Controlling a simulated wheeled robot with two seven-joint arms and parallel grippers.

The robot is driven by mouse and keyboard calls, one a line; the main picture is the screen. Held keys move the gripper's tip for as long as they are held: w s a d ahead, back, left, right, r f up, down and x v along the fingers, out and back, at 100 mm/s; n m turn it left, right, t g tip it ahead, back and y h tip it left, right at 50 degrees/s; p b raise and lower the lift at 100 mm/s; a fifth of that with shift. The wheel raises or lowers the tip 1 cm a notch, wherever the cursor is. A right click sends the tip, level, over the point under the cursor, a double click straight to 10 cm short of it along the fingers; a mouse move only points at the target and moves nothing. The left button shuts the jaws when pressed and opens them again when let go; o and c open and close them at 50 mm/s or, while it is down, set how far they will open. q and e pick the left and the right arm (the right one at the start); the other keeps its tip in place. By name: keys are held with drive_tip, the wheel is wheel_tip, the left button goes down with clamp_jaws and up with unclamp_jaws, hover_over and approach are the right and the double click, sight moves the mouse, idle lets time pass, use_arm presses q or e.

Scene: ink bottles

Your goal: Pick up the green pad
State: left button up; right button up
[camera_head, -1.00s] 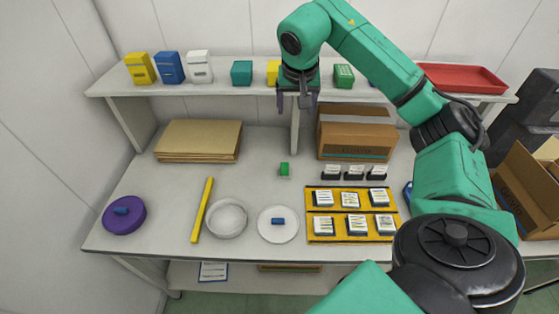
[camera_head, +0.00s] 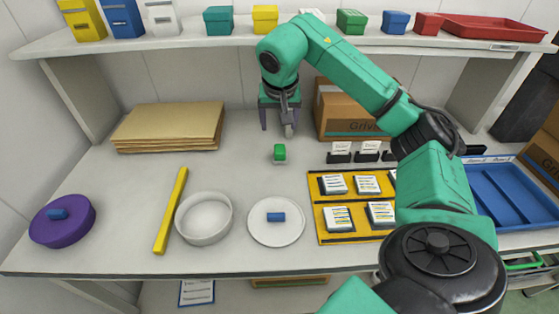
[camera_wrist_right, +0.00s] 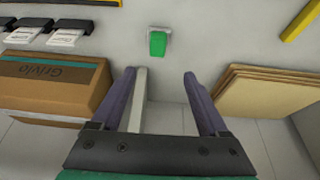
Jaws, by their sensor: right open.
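The green pad (camera_head: 280,153) is a small green block on the table, with a small pale base under it. In the right wrist view the green pad (camera_wrist_right: 157,43) lies beyond the fingertips, clear of them. My right gripper (camera_head: 278,129) points down just behind the pad in the head view, apart from it. My left gripper is not in view.
A cardboard box (camera_head: 350,110) stands right of the gripper, and a stack of brown sheets (camera_head: 168,127) lies left. In front are a white bowl (camera_head: 204,217), a white plate (camera_head: 276,235) and a yellow tray (camera_head: 325,239) with cards. A shelf (camera_head: 200,38) runs above.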

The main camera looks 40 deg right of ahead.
sight(280, 147)
drive_tip(key=p+x, duration=0.1)
drive_tip(key=x, duration=0.6)
drive_tip(key=p+x, duration=0.2)
drive_tip(key=x, duration=0.6)
drive_tip(key=shift+s+d, duration=0.25)
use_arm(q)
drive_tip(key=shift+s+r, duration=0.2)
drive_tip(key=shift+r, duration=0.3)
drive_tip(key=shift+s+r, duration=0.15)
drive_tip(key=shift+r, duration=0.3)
use_arm(e)
drive_tip(key=shift+r, duration=0.1)
drive_tip(key=c, duration=1.1)
drive_tip(key=shift+r, duration=0.5)
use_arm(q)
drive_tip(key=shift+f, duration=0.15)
use_arm(e)
wheel_tip(280, 147, up, 19)
drive_tip(key=shift+r, duration=0.1)
